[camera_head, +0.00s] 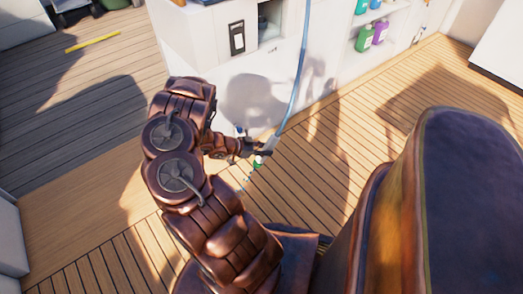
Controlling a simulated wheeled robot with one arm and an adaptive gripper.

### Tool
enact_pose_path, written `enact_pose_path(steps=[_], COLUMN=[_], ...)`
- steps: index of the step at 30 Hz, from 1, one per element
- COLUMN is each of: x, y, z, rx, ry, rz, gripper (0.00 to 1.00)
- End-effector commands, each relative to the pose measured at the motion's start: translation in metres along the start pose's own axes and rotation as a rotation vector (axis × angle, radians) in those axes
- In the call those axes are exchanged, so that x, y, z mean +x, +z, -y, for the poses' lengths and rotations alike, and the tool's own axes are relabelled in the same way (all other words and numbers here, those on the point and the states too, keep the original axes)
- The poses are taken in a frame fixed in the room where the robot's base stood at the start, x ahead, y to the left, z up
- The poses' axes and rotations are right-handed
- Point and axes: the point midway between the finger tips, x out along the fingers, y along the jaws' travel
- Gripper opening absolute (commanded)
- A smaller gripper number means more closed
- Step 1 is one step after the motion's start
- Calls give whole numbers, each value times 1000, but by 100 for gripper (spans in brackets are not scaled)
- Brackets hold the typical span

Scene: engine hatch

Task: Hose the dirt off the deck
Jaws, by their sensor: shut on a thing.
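My gripper (264,147) is at the end of my bronze arm near the middle of the view, above the deck. It is shut on a hose. The blue hose (301,65) runs from the gripper up past the white cabinet to the top edge. A small green and white nozzle end (258,161) shows just below the gripper. Small bluish specks, perhaps water drops, show below the nozzle. The wooden deck (310,190) has dark shadows across it. I cannot make out dirt on it for certain.
A white cabinet (275,70) stands behind the gripper. Shelves to its right hold a green bottle (364,38) and a purple bottle (381,32). A yellow stick (92,42) lies on the greyer planks at left. Open deck lies at left and right.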

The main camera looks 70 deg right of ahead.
Motion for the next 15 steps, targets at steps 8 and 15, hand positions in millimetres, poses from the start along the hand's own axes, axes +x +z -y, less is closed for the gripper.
enact_pose_path(steps=[8, 15], x=[12, 24], y=[-8, -14], z=[5, 9], rx=[-1, 1], ry=[0, 0], rz=[-2, -1], gripper=[5, 5])
